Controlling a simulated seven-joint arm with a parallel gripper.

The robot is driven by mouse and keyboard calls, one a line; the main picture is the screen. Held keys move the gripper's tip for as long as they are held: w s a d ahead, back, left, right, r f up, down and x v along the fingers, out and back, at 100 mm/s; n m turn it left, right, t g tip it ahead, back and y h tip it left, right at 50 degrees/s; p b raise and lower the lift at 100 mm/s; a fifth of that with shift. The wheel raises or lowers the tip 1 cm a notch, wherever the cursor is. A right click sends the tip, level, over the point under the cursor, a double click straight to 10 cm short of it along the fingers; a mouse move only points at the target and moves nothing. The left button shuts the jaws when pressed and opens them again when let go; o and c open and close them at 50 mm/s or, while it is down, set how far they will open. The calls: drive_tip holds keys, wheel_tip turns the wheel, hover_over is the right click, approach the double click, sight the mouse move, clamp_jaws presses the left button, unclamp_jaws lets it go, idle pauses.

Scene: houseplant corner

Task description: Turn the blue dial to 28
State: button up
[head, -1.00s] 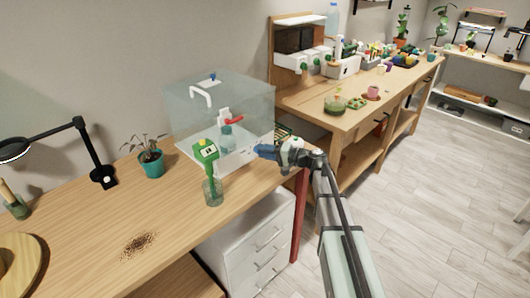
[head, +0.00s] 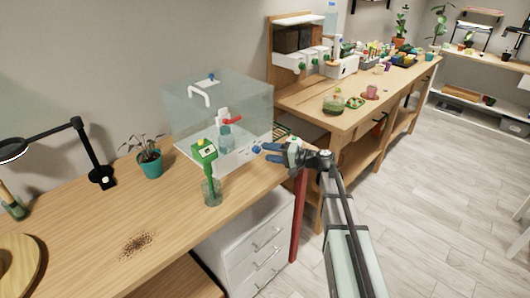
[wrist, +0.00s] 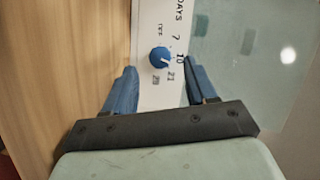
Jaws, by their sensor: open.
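The blue dial (wrist: 160,58) is a round knob with a white pointer mark, on a white panel (wrist: 150,95) printed DAYS, 7, 21 and 28, among other labels. The mark seems to point toward the side where 21 is printed; its exact setting is hard to read. In the head view the dial (head: 257,149) sits low on the front of the clear box (head: 215,105). My gripper (wrist: 160,66) is open and empty, with one blue finger on each side of the dial and clear of it. In the head view my gripper (head: 268,153) is just right of the dial.
A green meter-like tool stands in a glass (head: 211,190) on the table, left of my gripper. The box has a white handle (head: 200,93) and a red lever (head: 232,121). A potted plant (head: 150,163) and a black lamp (head: 92,150) stand farther left.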

sight(259, 150)
drive_tip(key=v, duration=1)
drive_tip(key=shift+s+d, duration=0.15)
drive_tip(key=shift+d, duration=0.2)
drive_tip(key=s+a+r+n, duration=0.2)
drive_tip(key=s+a+r, duration=0.1)
drive_tip(key=r, duration=0.2)
drive_tip(key=w+a+f+n+h, duration=0.1)
drive_tip(key=w+a+f, duration=0.1)
drive_tip(key=w+a, duration=0.1)
drive_tip(key=w+a+f+n, duration=0.1)
drive_tip(key=w+a+f, duration=0.1)
drive_tip(key=a, duration=0.1)
drive_tip(key=w+a+f+n+h, duration=0.1)
drive_tip(key=w+a+f, duration=0.1)
drive_tip(key=w+a, duration=0.1)
drive_tip(key=shift+w+a+f+t+h, duration=0.15)
drive_tip(key=shift+w+a+t+h, duration=0.15)
drive_tip(key=shift+a+t, duration=0.15)
clamp_jaws()
idle(0.6)
